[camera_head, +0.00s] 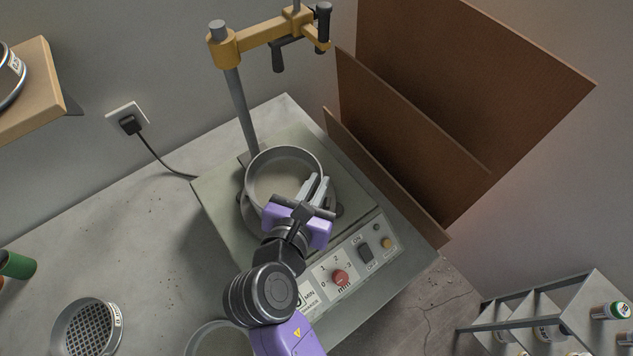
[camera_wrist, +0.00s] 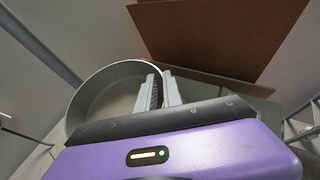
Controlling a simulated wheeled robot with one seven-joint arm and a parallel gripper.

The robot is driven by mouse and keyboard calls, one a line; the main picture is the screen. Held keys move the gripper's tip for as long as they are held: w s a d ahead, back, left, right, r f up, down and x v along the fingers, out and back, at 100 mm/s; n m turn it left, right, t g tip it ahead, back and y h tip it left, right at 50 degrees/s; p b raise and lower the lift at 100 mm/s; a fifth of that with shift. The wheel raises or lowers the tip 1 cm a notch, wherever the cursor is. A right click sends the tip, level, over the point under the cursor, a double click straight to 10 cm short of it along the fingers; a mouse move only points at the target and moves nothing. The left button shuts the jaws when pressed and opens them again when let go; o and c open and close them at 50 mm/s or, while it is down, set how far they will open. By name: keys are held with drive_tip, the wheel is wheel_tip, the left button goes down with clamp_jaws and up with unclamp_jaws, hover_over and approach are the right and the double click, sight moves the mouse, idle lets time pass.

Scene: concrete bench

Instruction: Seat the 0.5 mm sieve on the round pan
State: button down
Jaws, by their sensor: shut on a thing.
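A round grey metal ring with a plain, fine-looking floor, which I take for the 0.5 mm sieve (camera_head: 284,158), is over the shaker plate; no label shows on it. My gripper (camera_head: 317,190) is shut on its near right rim. In the wrist view the sieve (camera_wrist: 95,92) shows to the left of my fingers (camera_wrist: 163,90). Below it, a round grey edge, likely the round pan (camera_head: 248,217), shows at the lower left. The sieve and my gripper hide the rest, so I cannot tell whether the two rims touch.
The shaker (camera_head: 215,205) has a post with a yellow clamp arm (camera_head: 270,38) above. Brown boards (camera_head: 430,110) lean to its right. A coarse-mesh sieve (camera_head: 88,330) and a partly hidden round vessel (camera_head: 215,340) stand on the bench. The bench's left middle is clear.

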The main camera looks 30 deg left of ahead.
drive_tip(key=shift+f, duration=0.55)
idle(0.5)
drive_tip(key=c, duration=1.4)
unclamp_jaws()
drive_tip(key=v, duration=0.7)
drive_tip(key=shift+s+r+b, duration=0.15)
drive_tip(key=shift+s+b, duration=0.2)
drive_tip(key=shift+b, duration=0.05)
